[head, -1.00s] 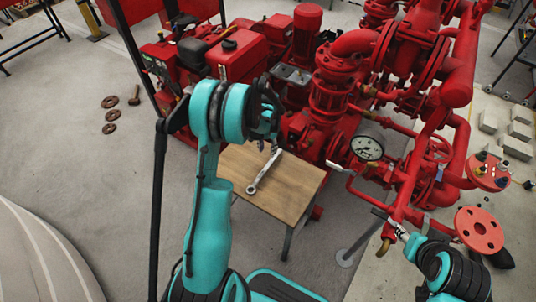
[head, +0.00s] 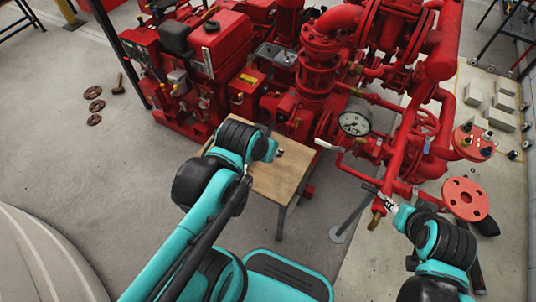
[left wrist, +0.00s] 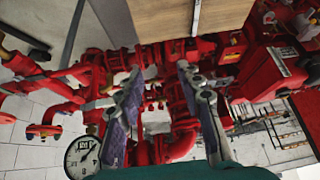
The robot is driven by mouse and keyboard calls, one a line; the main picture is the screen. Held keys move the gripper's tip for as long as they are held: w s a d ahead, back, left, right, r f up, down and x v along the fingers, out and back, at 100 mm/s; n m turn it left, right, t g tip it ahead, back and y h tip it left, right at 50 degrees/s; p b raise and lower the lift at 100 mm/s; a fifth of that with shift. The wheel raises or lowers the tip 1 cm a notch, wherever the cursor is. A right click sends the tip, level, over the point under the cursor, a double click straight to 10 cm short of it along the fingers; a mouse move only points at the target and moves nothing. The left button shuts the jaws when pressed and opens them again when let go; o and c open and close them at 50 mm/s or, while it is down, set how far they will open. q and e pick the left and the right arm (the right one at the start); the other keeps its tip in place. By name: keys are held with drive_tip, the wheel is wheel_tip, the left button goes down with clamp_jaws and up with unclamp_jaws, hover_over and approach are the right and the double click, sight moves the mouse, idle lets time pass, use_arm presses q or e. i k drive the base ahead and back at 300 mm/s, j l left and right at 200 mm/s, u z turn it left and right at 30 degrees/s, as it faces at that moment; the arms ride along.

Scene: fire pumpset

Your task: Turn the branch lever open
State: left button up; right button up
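A pale lever (head: 328,145) sticks out from the red pipework just left of the round gauge (head: 354,123) in the head view. My left gripper is open and empty in the left wrist view (left wrist: 159,75), its two fingers well apart with red pipes behind them. In the head view my left arm reaches over the small wooden table, left of the lever and apart from it; the fingers are mostly hidden by the wrist. My right gripper (head: 377,193) is beside a red pipe with a brass end (head: 377,218). I cannot tell whether its fingers are open or touching anything.
The wooden table (head: 281,180) stands before the red pump. Part of a wrench (left wrist: 195,18) shows on it in the left wrist view. Red flanges (head: 465,198) stand at the right.

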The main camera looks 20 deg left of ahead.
sight(427, 144)
drive_tip(key=i+l, duration=0.1)
drive_tip(key=l, duration=0.25)
drive_tip(key=l+z, duration=0.1)
drive_tip(key=l, duration=0.3)
drive_tip(key=i+l, duration=0.15)
drive_tip(key=l, duration=0.2)
drive_tip(key=i+l, duration=0.5)
drive_tip(key=l, duration=0.25)
